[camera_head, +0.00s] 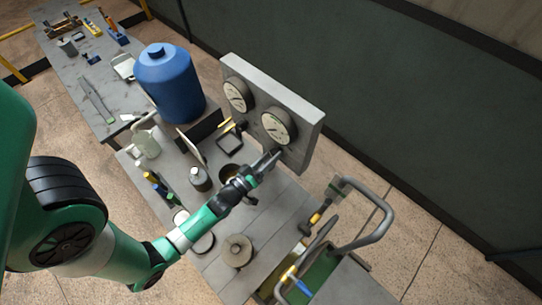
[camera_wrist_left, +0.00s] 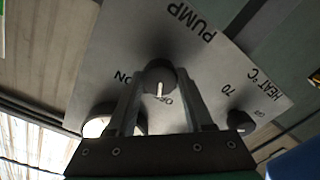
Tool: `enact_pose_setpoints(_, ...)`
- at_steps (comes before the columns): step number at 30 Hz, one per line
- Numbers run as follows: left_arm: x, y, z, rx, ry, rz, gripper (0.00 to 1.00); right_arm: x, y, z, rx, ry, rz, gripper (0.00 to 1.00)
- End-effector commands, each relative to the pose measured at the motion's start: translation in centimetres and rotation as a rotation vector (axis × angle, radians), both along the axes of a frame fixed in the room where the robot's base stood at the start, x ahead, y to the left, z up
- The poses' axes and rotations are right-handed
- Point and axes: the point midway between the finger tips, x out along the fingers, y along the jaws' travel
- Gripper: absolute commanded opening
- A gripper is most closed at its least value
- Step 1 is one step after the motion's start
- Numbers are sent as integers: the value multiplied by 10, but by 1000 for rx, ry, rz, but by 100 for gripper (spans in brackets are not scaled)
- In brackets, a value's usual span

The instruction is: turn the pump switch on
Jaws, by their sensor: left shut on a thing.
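The pump switch (camera_wrist_left: 160,76) is a dark round knob with a white mark, on a grey panel marked PUMP in the left wrist view. Its mark points down the picture, beside the letters OFF. ON is printed to the left. My left gripper (camera_wrist_left: 158,82) has one finger on each side of the knob and is shut on it. In the head view my left gripper (camera_head: 270,158) reaches the lower part of the upright grey panel (camera_head: 310,128), and the switch is hidden there. My right gripper is not in view.
A second dark knob (camera_wrist_left: 240,121) sits beside the HEAT scale. The panel bears two round gauges (camera_head: 278,126). A blue tank (camera_head: 170,85) stands left of it. A bottle (camera_head: 200,179) and a lidded pot (camera_head: 236,250) stand on the table near my arm.

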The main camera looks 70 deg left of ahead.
Motion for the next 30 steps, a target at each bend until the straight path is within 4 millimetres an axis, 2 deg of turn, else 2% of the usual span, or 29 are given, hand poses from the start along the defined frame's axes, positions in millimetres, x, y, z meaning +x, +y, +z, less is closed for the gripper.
enact_pose_setpoints(8,0,0,-1,40,19,0,0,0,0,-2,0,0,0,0)
enact_pose_setpoints(14,0,0,-1,135,66,0,0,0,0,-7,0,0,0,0)
enact_pose_setpoints(30,0,0,-1,574,281,1,0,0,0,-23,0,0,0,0)
